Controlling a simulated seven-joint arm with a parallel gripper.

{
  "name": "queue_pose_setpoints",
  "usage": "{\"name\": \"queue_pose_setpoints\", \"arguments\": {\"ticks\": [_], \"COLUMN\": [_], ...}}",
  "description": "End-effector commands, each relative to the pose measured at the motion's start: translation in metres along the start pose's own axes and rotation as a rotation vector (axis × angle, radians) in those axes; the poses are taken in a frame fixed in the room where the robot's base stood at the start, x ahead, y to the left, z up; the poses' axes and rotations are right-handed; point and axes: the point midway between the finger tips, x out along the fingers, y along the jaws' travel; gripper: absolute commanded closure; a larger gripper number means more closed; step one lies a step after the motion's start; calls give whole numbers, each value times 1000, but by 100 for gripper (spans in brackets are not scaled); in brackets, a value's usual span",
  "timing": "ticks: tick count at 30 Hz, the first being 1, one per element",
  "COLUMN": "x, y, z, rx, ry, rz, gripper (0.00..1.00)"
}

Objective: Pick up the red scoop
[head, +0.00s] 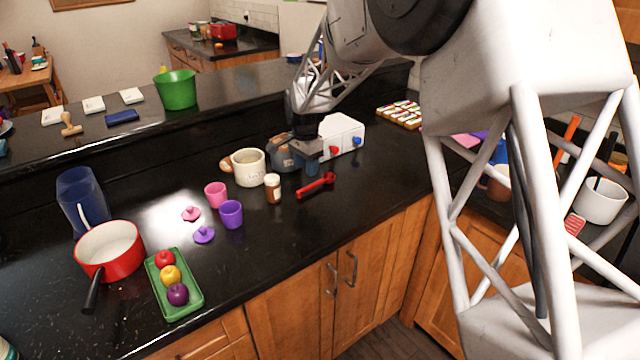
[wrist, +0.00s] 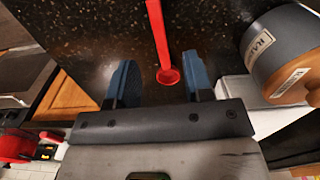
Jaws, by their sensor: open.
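The red scoop (head: 316,186) lies on the black counter, near its front edge, in the head view. In the wrist view the red scoop (wrist: 161,42) runs down from the top edge, and its round end sits between the two blue fingertips. My gripper (head: 306,160) is above the counter just behind the scoop in the head view. In the wrist view my gripper (wrist: 160,82) is open, with a finger on each side of the scoop's round end and a gap to both. Whether the fingers are at the scoop's height is unclear.
A grey and tan container (wrist: 285,55) stands close to the right finger in the wrist view. A white box (head: 342,134) is behind my gripper. A brown jar (head: 272,188) and cream mug (head: 248,167) stand left of the scoop. The counter in front is clear.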

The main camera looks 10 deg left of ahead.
Motion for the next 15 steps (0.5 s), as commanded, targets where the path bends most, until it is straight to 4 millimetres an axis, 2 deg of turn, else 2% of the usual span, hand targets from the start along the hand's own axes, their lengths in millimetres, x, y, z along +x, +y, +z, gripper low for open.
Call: {"name": "queue_pose_setpoints", "arguments": {"ticks": [8,15], "x": [2,21], "y": [1,1], "z": [0,0], "rx": [-1,-1], "ry": [0,-1], "rz": [1,2], "gripper": [53,53]}}
